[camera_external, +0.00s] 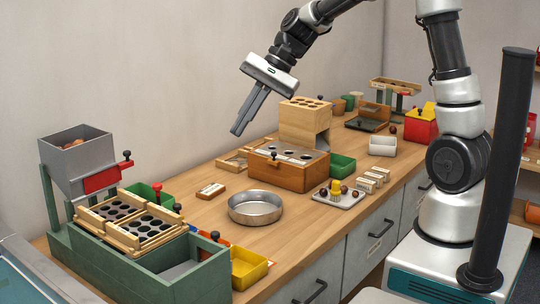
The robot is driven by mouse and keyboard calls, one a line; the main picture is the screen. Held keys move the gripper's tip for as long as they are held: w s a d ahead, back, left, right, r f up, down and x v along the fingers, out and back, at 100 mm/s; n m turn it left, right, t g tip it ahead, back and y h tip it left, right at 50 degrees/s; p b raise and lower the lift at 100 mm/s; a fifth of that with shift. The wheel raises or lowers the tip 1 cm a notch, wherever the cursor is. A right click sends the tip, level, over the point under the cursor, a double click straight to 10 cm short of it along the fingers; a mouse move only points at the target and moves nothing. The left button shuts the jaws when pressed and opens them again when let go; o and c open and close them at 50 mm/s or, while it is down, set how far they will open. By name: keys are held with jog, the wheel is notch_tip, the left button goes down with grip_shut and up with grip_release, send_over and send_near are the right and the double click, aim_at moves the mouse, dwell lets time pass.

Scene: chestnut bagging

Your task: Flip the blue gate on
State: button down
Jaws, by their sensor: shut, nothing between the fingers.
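I cannot make out a clearly blue gate in this view. At the left, a grey metal hopper (78,155) with brown chestnuts in it stands on a green machine base (130,265). A red plate (101,179) with a black knob sits on the hopper's lower right side. My gripper (237,131) is shut and empty, high above the back of the counter, pointing down and left. It is well apart from the hopper and touches nothing.
A round metal pan (255,208) stands mid-counter, with a wooden box with a holed top (284,178) behind it. A yellow bin (248,268) is at the front edge. A red box (421,128) is at the back right.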

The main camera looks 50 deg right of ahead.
jog(key=w+d+f+m+t+y+b, duration=0.1)
jog(key=w+f+m+b, duration=0.4)
jog(key=w+f+m, duration=0.5)
jog(key=w+d+f+y, duration=0.1)
jog(key=w+f+y, duration=0.1)
jog(key=w+f, duration=0.3)
notch_tip(320, 180, down, 5)
jog(key=shift+w+r+t+y+b, duration=0.15)
jog(key=shift+t+y+b, duration=0.15)
jog(key=shift+t+b, duration=0.1)
jog(key=w+a+f+b, duration=0.1)
jog(key=w+a+f, duration=0.2)
jog(key=a, duration=0.7)
jog(key=shift+w+b, duration=0.4)
jog(key=shift+w, duration=0.6)
